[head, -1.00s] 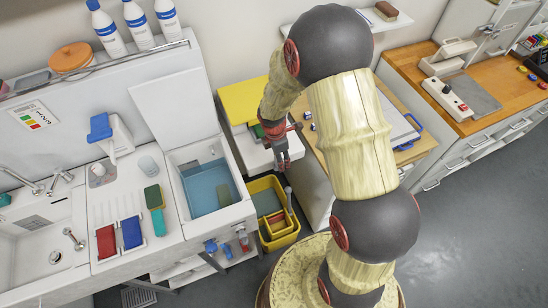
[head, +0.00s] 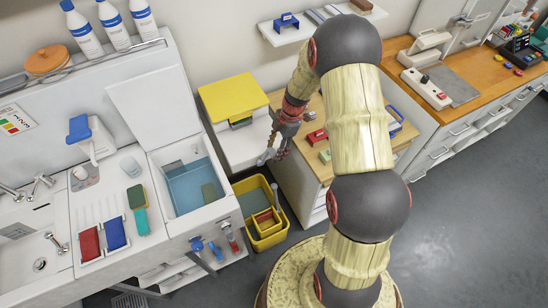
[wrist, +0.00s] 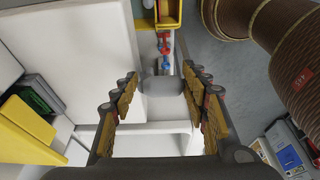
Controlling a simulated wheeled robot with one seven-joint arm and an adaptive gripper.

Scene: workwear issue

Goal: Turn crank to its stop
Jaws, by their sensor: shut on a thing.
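A yellow bucket (head: 281,232) stands on the floor just below my gripper. A sink unit with an open water basin (head: 195,185) is at the left. A wooden-topped cabinet (head: 310,168) is close at the right. Grey floor (head: 465,220) is free farther right.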

